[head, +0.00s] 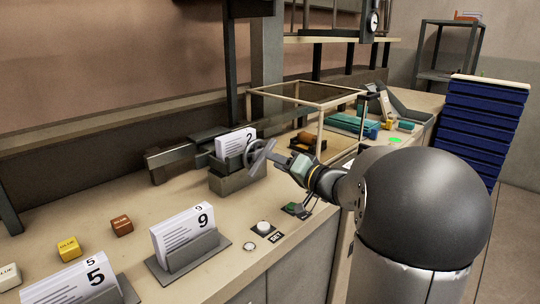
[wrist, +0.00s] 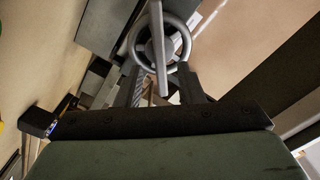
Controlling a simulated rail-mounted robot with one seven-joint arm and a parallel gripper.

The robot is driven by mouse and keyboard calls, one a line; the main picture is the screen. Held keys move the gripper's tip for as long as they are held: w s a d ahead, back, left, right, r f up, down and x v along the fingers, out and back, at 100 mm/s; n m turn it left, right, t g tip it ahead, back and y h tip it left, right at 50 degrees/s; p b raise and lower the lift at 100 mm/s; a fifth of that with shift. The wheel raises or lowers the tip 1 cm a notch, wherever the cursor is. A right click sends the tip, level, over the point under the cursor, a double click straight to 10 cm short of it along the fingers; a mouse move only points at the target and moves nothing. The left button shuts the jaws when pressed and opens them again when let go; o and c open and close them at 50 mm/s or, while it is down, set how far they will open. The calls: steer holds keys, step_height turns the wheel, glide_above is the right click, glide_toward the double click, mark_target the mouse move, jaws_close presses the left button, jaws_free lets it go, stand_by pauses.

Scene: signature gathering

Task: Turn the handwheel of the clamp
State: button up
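The clamp (head: 237,182) is a grey block on the bench, holding an upright paper card (head: 234,147) marked 2. Its spoked grey handwheel (head: 260,153) is on the side facing my gripper. In the wrist view the handwheel (wrist: 184,42) is at the top centre, with a straight bar across it. My gripper (head: 276,160) reaches the handwheel from the right. In the wrist view its two fingers (wrist: 162,84) are apart, with the lower wheel and the bar between them. I cannot tell whether they touch the wheel.
A holder with a card marked 9 (head: 184,234) and another marked 5 (head: 78,290) stand at the front left. Orange (head: 122,225) and yellow (head: 69,248) blocks lie nearby. A glass-sided frame (head: 321,120) stands behind my gripper. A white button (head: 264,226) is near the edge.

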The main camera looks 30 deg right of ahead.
mark_target(259, 156)
steer(key=shift+x, duration=1.6)
jaws_close()
steer(key=shift+f+m+b, duration=0.15)
steer(key=shift+m+b, duration=0.15)
steer(key=shift+b, duration=0.05)
steer(key=shift+f+m+b, duration=0.15)
steer(key=shift+m+b, duration=1.7)
steer(key=shift+m, duration=2)
steer(key=shift+f+m+b, duration=0.15)
steer(key=shift+m+b, duration=1.65)
steer(key=shift+m, duration=2.05)
